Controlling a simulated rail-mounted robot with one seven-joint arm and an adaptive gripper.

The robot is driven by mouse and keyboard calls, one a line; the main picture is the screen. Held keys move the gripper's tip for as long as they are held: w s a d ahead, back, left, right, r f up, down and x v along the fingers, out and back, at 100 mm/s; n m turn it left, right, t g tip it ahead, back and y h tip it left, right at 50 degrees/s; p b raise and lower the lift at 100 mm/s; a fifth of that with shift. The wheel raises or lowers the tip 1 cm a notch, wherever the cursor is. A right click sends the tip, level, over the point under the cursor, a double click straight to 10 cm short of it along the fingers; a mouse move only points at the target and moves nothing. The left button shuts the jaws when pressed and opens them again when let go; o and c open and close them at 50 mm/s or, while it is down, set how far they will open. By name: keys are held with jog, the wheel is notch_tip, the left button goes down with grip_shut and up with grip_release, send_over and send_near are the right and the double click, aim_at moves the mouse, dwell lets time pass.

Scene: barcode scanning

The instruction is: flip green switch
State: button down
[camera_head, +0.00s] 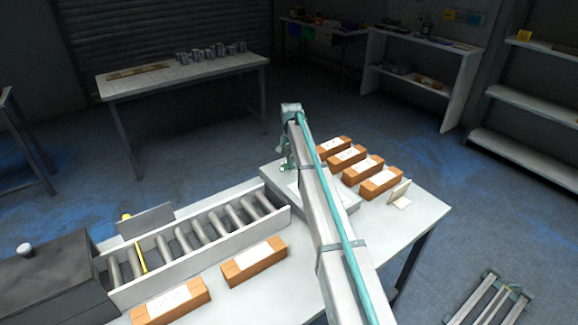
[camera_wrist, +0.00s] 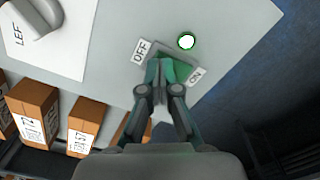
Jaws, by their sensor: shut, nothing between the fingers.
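The green switch (camera_wrist: 188,67) is in the wrist view, set in a grey panel (camera_wrist: 222,18) between an OFF label (camera_wrist: 142,50) and an ON label (camera_wrist: 195,76). A round light (camera_wrist: 186,41) with a white centre and green rim is beside it. My gripper (camera_wrist: 165,64) is shut and empty, its fingertips over the switch and hiding part of it. I cannot tell whether the tips touch it. In the head view my gripper (camera_head: 287,168) is at the panel's far left side, and my arm hides much of the panel.
A grey knob (camera_wrist: 38,14) by a LEFT label is at the wrist view's top left. Several brown boxes (camera_head: 362,170) stand right of my arm, beside a small cream stand (camera_head: 400,195). A roller conveyor (camera_head: 205,235) and two boxes (camera_head: 253,262) are at left.

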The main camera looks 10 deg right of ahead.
jog(key=shift+f, duration=0.2)
jog(key=shift+r+p, duration=1.65)
jog(key=shift+r, duration=1.9)
